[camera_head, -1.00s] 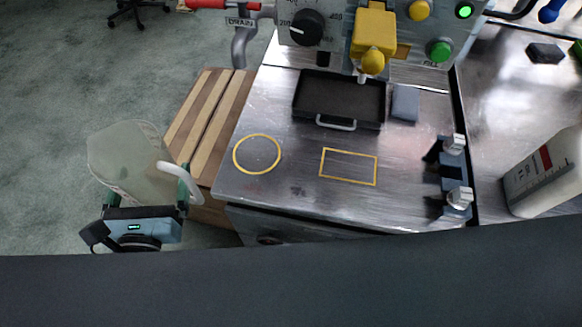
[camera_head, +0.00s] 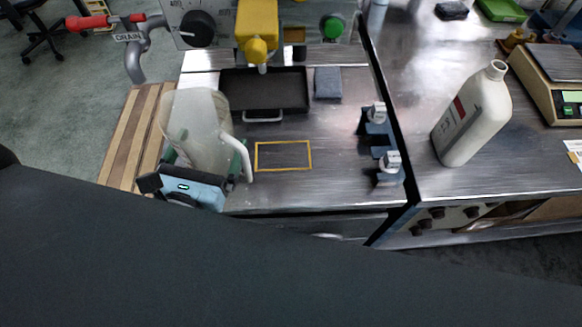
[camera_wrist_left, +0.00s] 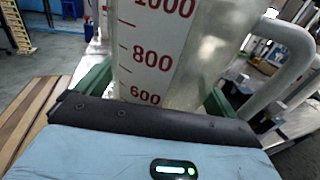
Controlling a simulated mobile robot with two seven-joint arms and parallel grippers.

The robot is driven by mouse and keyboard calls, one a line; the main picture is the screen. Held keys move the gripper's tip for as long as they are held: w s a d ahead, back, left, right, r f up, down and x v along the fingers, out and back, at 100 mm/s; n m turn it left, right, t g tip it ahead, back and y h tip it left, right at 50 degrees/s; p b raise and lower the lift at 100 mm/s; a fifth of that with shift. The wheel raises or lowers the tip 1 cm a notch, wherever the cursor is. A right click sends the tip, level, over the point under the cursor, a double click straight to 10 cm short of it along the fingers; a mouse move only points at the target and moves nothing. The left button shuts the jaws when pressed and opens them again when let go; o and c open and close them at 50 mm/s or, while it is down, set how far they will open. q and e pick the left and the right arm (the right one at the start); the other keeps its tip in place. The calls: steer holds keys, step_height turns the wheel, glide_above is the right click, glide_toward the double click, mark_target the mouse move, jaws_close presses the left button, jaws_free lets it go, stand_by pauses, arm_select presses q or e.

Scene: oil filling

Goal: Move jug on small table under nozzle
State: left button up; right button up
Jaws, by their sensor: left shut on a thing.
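The jug (camera_head: 196,130) is a translucent pitcher with a white handle. My left gripper (camera_head: 203,157) is shut around its lower body, with green fingers on both sides. In the left wrist view the jug (camera_wrist_left: 160,50) fills the middle and shows red volume marks. In the head view the jug overlaps the left side of the steel worktop; whether it touches the top I cannot tell. The small table (camera_head: 125,135) with wooden slats is left of the worktop. The drain pipe (camera_head: 133,62) with a red handle is above it. A yellow dispenser with a nozzle (camera_head: 257,52) hangs above the worktop. My right gripper is not in view.
A black tray (camera_head: 265,92) and a grey block (camera_head: 328,82) lie at the back of the worktop. A yellow rectangle (camera_head: 284,156) marks clear surface. Clamps (camera_head: 380,140) stand at its right edge. A white bottle (camera_head: 473,115) and a scale (camera_head: 550,80) stand farther right.

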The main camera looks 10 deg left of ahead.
mark_target(250, 179)
arm_select(q)
steer(key=shift+w+d+r+h, duration=0.2)
steer(key=shift+d+h, duration=0.1)
steer(key=shift+d, duration=0.1)
steer(key=s+d+f+m+g+h+p, duration=0.1)
steer(key=s+d+m+g+h+p, duration=0.1)
steer(key=d+m+g+h, duration=0.5)
steer(key=shift+d+f+m+h+p, duration=0.55)
steer(key=shift+d+m+h, duration=1.1)
steer(key=shift+h, duration=1.65)
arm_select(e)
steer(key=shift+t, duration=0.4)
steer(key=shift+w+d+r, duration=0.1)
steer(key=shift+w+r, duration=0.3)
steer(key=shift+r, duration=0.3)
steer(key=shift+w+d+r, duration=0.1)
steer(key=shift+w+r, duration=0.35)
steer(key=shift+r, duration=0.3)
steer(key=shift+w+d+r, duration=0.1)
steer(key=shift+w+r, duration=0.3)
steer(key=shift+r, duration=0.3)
arm_select(q)
steer(key=shift+a+r, duration=0.1)
steer(key=shift+r, duration=0.05)
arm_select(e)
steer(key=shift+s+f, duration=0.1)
